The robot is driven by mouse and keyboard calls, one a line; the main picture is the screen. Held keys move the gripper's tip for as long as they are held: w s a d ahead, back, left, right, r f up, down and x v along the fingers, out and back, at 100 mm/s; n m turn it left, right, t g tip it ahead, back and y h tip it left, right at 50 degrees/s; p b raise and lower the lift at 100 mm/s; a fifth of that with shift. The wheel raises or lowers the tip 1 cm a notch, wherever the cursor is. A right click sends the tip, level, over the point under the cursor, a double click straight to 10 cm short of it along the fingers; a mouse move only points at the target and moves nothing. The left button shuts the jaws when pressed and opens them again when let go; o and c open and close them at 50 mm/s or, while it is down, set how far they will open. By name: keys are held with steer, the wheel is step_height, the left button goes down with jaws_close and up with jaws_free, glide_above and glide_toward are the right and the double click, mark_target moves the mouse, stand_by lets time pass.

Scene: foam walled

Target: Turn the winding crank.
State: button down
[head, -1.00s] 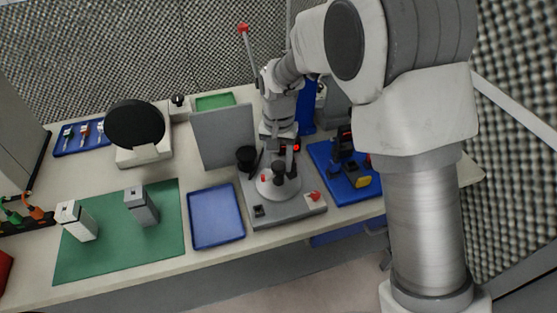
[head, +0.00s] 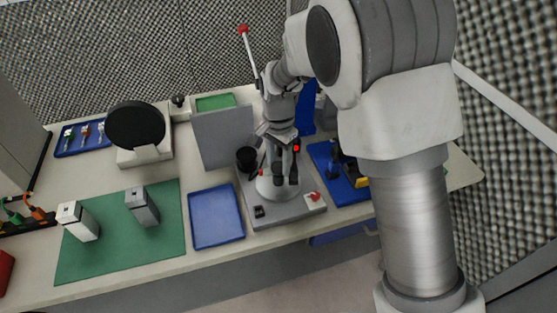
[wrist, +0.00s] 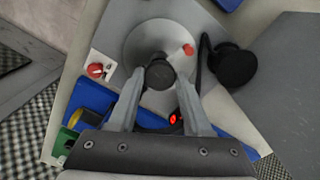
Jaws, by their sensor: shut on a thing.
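The winding crank is a pale round disc (wrist: 140,40) on a grey base (head: 288,212), with a black upright knob (wrist: 158,73) and a small red knob (wrist: 188,49). In the wrist view my gripper (wrist: 158,82) has its two grey fingers on either side of the black knob and is shut on it. In the head view my gripper (head: 281,166) comes down over the disc, and the fingers and wrist hide part of the crank.
A black cup-like part (head: 247,158) and a red knob on a white plate (head: 313,197) stand on the same base. A grey upright panel (head: 222,137) is behind left. A blue tray (head: 216,217) lies left; another blue tray (head: 329,158) with items lies right.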

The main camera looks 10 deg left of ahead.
steer(key=shift+r+m+p, duration=0.1)
steer(key=shift+m+p, duration=0.65)
steer(key=shift+m, duration=1.85)
steer(key=shift+m+p, duration=1.25)
steer(key=shift+m, duration=1.45)
steer(key=shift+m+p, duration=1.7)
steer(key=shift+m, duration=0.9)
steer(key=shift+m+p, duration=1.5)
steer(key=shift+m, duration=0.7)
steer(key=shift+m, duration=0.5)
steer(key=shift+c, duration=1.7)
jaws_free()
